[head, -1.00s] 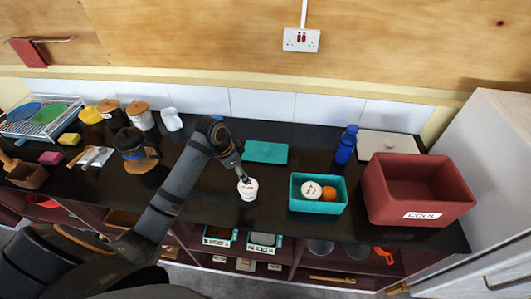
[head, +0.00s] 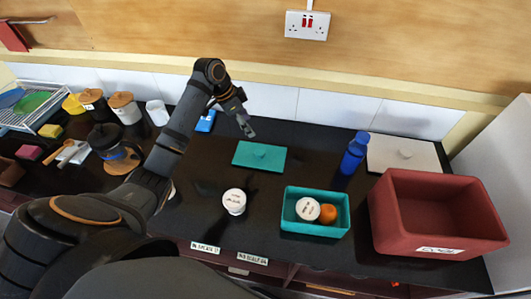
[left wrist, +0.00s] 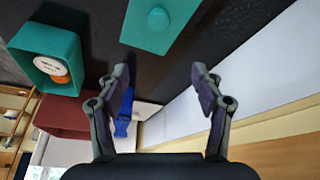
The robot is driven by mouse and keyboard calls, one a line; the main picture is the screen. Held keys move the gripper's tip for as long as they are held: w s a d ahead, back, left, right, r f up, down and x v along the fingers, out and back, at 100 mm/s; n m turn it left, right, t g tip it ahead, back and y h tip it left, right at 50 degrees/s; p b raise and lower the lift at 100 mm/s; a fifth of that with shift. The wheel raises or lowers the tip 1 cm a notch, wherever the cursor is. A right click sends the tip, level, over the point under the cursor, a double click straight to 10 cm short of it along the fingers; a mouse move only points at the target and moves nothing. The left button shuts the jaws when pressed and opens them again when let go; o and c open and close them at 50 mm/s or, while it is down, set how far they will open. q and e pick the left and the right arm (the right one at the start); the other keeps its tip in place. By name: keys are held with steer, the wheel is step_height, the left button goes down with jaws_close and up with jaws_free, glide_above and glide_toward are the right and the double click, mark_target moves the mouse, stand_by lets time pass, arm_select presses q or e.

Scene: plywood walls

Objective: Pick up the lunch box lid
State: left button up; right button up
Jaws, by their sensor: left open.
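The lunch box lid is a flat teal rectangle with a round knob; in the head view the lid (head: 245,153) lies flat on the dark counter, behind the lunch box. It also shows at the top of the left wrist view (left wrist: 140,32). The teal lunch box (head: 316,229) holds an orange (head: 328,212) and a white round container (head: 308,209); the box shows in the left wrist view (left wrist: 68,82). My left gripper (head: 248,132) is open and empty, above and just behind the lid, apart from it. My right gripper is not in view.
A small white tub (head: 234,202) stands in front of the lid. The tiled wall (head: 270,100) is close behind my left gripper. Jars and a dish rack stand left.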

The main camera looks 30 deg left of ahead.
arm_select(q)
step_height(320, 180, down, 4)
steer(key=b, duration=0.4)
glide_above(260, 151)
steer(key=s+a, duration=0.2)
steer(key=f, duration=0.5)
steer(key=shift+w+d+f, duration=0.1)
steer(key=shift+w+f, duration=0.1)
steer(key=shift+f, duration=0.05)
steer(key=shift+w+d+f, duration=0.1)
steer(key=shift+w+f, duration=0.05)
steer(key=shift+f, duration=0.25)
steer(key=shift+d+f+p, duration=0.1)
steer(key=shift+f+p, duration=0.1)
steer(key=shift+p, duration=0.35)
steer(key=p+x, duration=0.1)
steer(key=x, duration=0.3)
steer(key=shift+f, duration=0.35)
steer(key=c, duration=1.3)
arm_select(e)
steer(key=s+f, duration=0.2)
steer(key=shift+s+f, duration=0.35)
